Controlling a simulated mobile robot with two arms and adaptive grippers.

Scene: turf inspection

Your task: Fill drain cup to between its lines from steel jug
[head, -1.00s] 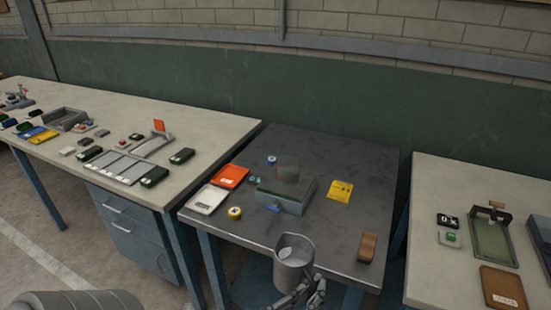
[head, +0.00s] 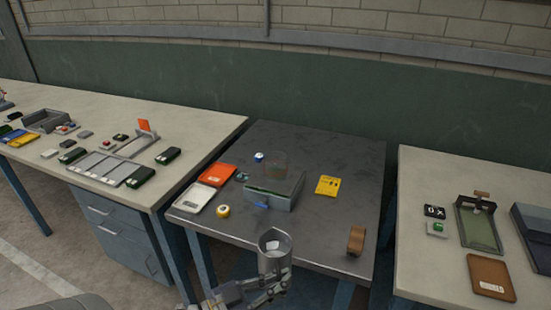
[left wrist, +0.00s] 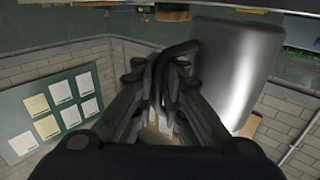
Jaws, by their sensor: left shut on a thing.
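The steel jug (head: 267,262) is a grey metal vessel, roughly upright, at the front edge of the dark table. Something pale shows inside its mouth. My left gripper (head: 274,281) is shut on the jug, at its handle. In the left wrist view, the fingers (left wrist: 165,85) close around the dark handle and the jug body (left wrist: 238,70) fills the upper right. My right gripper is out of view.
The grey box (head: 274,196) stands mid-table. Around it are an orange item (head: 217,174), a white scale-like item (head: 193,200), a yellow roll (head: 223,211), a yellow card (head: 327,185) and a brown block (head: 356,240). Dark tabletop between jug and box is clear.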

